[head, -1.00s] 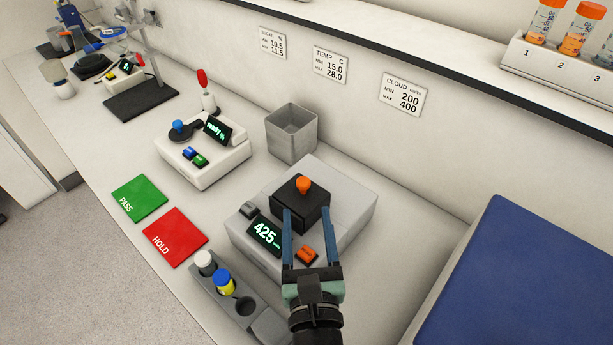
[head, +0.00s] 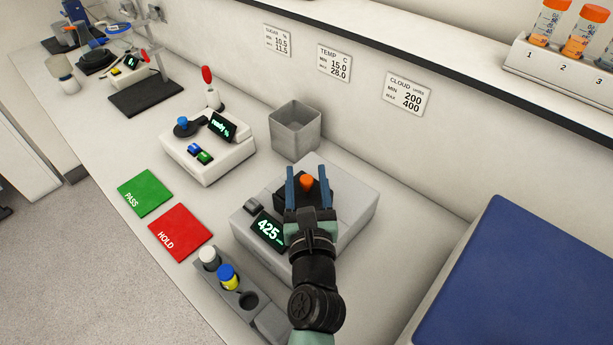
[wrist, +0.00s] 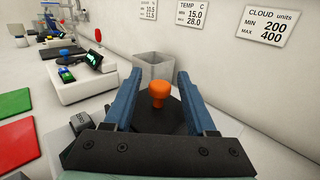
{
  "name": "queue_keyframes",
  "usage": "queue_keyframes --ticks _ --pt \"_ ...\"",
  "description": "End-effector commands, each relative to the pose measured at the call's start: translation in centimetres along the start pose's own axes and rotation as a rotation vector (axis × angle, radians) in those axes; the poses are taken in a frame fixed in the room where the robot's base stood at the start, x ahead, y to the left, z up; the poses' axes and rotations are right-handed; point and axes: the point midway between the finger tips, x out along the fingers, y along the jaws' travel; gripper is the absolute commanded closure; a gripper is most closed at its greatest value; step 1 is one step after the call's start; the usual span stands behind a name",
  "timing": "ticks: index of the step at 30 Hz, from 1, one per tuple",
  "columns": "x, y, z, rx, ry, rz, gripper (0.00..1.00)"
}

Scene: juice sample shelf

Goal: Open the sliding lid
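The sliding lid (head: 284,190) is a black block with an orange knob (head: 307,182) on top. It sits on a grey instrument (head: 352,200) whose display (head: 268,230) reads 425. My gripper (head: 308,174) is open over the lid, with one blue finger on each side of the knob. In the wrist view the knob (wrist: 158,92) stands between the two fingers, with a visible gap on both sides. The gripper covers much of the lid and the instrument's front, including the orange button seen earlier.
A grey open bin (head: 295,132) stands behind the instrument. A rack (head: 268,318) with capped vials is in front of it. Green PASS (head: 145,193) and red HOLD (head: 181,232) pads lie to the left. A blue-topped box (head: 520,275) is at right.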

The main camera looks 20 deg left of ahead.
Motion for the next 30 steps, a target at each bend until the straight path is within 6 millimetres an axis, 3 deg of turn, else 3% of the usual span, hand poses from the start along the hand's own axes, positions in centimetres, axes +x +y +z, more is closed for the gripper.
queue_keyframes --ticks 1,9,30 --pt "-0.02 0.00 0.00 0.000 0.000 0.000 0.55" --pt "-0.03 0.00 0.00 0.000 0.000 0.000 1.00" --pt "-0.04 0.00 0.00 0.000 0.000 0.000 1.00"
